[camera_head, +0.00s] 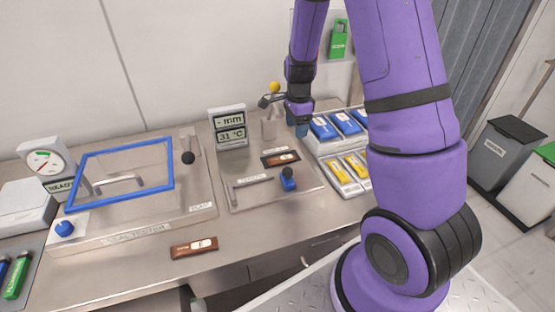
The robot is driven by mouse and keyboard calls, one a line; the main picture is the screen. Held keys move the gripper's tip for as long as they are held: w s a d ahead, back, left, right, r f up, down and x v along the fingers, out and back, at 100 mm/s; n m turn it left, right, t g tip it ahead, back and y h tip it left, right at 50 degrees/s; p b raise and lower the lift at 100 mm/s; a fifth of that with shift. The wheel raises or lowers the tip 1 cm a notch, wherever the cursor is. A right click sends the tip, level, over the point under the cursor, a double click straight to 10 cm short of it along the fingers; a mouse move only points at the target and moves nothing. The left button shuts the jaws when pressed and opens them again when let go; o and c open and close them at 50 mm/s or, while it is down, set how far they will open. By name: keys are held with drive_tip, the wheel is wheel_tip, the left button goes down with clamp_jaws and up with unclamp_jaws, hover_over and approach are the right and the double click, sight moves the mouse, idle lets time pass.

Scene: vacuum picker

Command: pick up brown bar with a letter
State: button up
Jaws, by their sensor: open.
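One brown bar (194,247) with a white label lies flat on the steel counter near its front edge, in front of the blue-framed station. A second brown bar (281,159) with a white label lies on the flat plate of the middle station. Any letter on either label is too small to read. My gripper (299,129) is open and hangs at the back of the counter, behind and slightly right of the second bar and well away from the front one. Its fingertips are small and partly hard to make out here.
The blue-framed station (77,208) stands left, with a gauge (46,158) behind it. A display (229,127) stands behind the middle plate, which carries a blue knob (288,179). Trays with blue packs (323,128) and yellow packs (337,171) are at right. Counter around the front bar is clear.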

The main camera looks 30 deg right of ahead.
sight(295, 155)
wheel_tip(295, 155, down, 11)
idle(0.7)
drive_tip(key=c, duration=1.1)
drive_tip(key=shift+r, duration=0.1)
